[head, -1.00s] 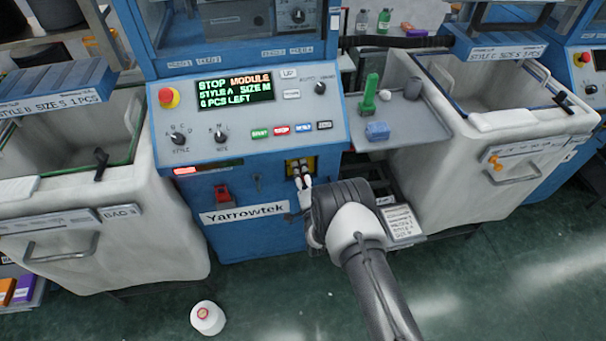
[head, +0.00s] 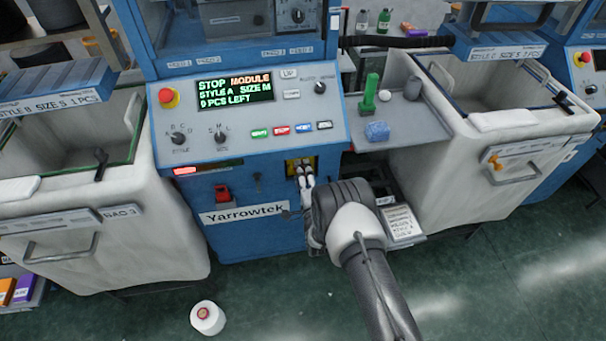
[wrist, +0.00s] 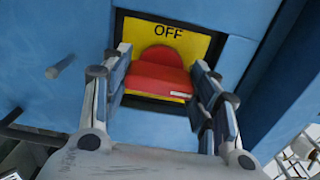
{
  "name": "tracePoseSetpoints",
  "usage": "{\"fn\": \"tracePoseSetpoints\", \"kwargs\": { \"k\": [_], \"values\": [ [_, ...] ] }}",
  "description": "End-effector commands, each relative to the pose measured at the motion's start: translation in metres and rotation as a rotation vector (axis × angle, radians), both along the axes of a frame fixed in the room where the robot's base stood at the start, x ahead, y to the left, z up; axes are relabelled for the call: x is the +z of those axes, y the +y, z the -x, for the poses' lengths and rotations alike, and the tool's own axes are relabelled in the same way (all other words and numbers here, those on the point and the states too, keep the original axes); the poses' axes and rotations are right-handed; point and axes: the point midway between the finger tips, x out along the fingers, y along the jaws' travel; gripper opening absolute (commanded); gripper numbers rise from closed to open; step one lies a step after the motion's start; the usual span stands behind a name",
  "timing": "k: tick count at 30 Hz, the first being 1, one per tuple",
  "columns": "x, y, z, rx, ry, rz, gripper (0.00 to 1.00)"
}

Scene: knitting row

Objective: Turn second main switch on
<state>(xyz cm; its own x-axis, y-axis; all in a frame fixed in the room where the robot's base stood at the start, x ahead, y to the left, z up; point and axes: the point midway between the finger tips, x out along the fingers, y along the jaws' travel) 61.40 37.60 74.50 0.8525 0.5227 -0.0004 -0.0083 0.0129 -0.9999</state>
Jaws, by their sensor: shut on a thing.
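The main switch is a red handle (wrist: 158,78) on a yellow plate (wrist: 198,45) marked OFF, in the wrist view. My gripper (wrist: 161,60) has one finger on each side of the handle and is shut on it. In the head view the yellow plate (head: 291,163) is on the lower front of the blue machine, right of the Yarrowtek label. My gripper (head: 304,170) reaches it from below and hides most of the switch.
A second red switch (head: 222,194) sits to the left on the same blue panel. Above is the control panel (head: 240,117), its display reading STOP MODULE. Fabric bins stand at left (head: 165,215) and right (head: 440,180). A white cone (head: 207,318) stands on the floor.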

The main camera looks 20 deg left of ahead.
Motion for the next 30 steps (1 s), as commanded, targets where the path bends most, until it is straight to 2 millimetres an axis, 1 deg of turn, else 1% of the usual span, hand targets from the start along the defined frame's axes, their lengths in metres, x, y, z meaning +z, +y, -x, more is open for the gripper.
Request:
{"fn": "tracePoseSetpoints", "kwargs": {
  "k": [1,2,6,14,17,19,23,30],
  "values": [
    [-0.001,0.0,0.001,0.001,0.002,-0.001,0.31],
    [-0.001,0.0,0.001,0.001,0.002,-0.001,0.56],
    [0.0,0.0,0.0,0.001,0.001,0.0,0.63],
    [0.0,0.0,0.0,0.0,0.0,0.0,0.63],
    [-0.001,-0.002,0.004,0.0,0.002,0.001,0.63],
    [-0.001,-0.005,0.009,0.0,0.002,0.001,0.63],
    [-0.001,-0.017,0.029,0.0,0.004,0.003,0.63],
    [-0.001,-0.045,0.073,0.0,0.004,0.003,0.63]
  ]
}}
